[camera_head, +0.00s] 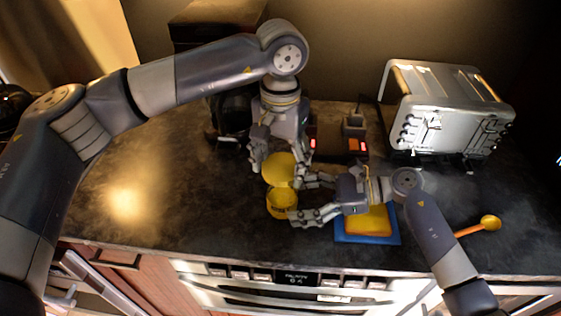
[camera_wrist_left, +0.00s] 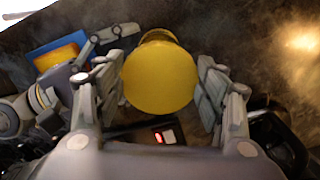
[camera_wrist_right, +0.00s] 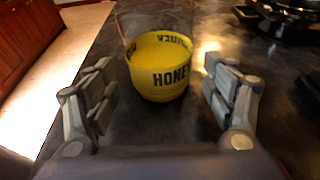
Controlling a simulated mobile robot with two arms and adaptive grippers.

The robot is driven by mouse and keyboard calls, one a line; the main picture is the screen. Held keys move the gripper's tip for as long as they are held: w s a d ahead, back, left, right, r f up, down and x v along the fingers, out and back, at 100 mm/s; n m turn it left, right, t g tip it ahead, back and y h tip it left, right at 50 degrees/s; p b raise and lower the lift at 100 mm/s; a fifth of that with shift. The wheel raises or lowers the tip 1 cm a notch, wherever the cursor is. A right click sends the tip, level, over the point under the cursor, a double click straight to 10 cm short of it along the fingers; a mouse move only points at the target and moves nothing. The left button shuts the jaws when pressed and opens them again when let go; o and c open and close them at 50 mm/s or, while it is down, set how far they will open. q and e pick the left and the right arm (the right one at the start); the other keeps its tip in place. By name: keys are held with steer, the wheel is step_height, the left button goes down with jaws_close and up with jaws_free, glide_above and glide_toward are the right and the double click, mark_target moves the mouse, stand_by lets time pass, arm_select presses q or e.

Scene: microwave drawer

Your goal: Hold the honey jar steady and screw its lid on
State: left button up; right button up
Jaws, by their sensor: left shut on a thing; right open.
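The honey jar (camera_head: 282,205) is a yellow pot standing upright on the dark counter. In the right wrist view the jar (camera_wrist_right: 160,72) shows HONEY lettering and an open top. The yellow round lid (camera_head: 279,170) is in my left gripper (camera_head: 277,167), which is shut on its edges. In the left wrist view the lid (camera_wrist_left: 160,78) faces the camera and hides most of the jar behind it. My right gripper (camera_head: 300,203) is open, its fingers low on the right of the jar. In its wrist view the jar lies between and beyond the fingertips, apart from them.
A blue board (camera_head: 368,239) with a yellow-orange block lies under my right wrist. A silver toaster (camera_head: 445,108) stands at the back right. An orange-yellow spoon (camera_head: 478,227) lies at the right. A dark device with red lights (camera_head: 340,146) is behind. The counter's left is clear.

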mark_target(287, 200)
steer(key=shift+x, duration=1.55)
steer(key=c, duration=0.7)
steer(key=shift+c, duration=0.2)
